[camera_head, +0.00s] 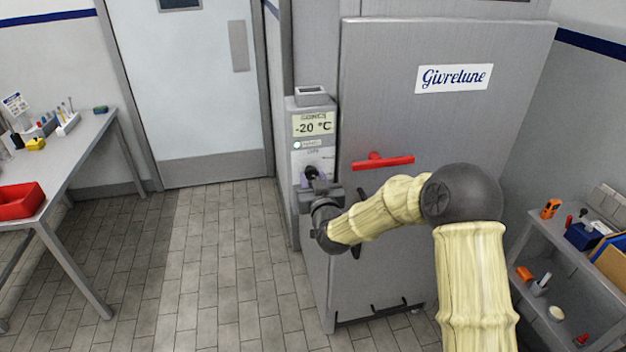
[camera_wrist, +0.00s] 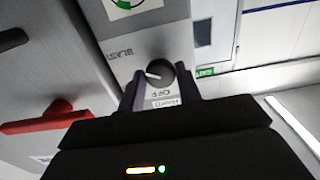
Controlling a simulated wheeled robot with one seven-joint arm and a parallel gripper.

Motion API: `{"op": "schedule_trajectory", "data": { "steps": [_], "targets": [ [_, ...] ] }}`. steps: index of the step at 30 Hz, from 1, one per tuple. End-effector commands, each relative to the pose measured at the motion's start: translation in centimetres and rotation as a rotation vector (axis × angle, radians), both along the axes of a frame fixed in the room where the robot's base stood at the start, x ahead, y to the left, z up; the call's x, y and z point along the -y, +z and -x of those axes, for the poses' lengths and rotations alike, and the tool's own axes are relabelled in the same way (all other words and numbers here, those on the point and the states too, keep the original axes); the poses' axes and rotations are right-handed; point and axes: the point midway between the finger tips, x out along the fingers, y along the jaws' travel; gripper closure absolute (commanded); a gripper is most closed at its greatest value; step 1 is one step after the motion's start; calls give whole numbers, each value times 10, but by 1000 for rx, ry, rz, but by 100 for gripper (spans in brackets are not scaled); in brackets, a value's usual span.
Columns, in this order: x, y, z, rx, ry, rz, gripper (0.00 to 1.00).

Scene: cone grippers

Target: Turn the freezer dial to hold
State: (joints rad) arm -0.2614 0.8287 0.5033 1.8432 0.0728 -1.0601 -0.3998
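The freezer dial (camera_wrist: 160,74) is a dark round knob with a white pointer, on a grey control panel (camera_wrist: 158,37). In the wrist view its pointer aims left, towards the side where an upside-down "BLAST" label (camera_wrist: 119,53) stands; an "OFF" label (camera_wrist: 160,93) is just below the knob. I cannot read a hold label. My gripper (camera_wrist: 161,78) has one dark finger on each side of the knob, very close to it; whether they press on it is unclear.
The panel's display (camera_head: 313,124) reads -20 °C. A grey freezer door (camera_head: 430,130) with a red handle (camera_head: 383,162) stands just right of my gripper. A table (camera_head: 88,140) with a red bin (camera_head: 20,201) is left, a cluttered shelf (camera_head: 560,240) right. The floor between is clear.

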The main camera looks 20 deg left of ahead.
Motion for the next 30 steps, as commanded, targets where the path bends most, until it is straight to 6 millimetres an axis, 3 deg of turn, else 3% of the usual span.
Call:
{"op": "schedule_trajectory", "data": {
  "steps": [14, 30],
  "targets": [
    [0, -2, 0, 41, 1, 62, 89],
    [0, -4, 1, 260, 1, 415, 89]
  ]
}}
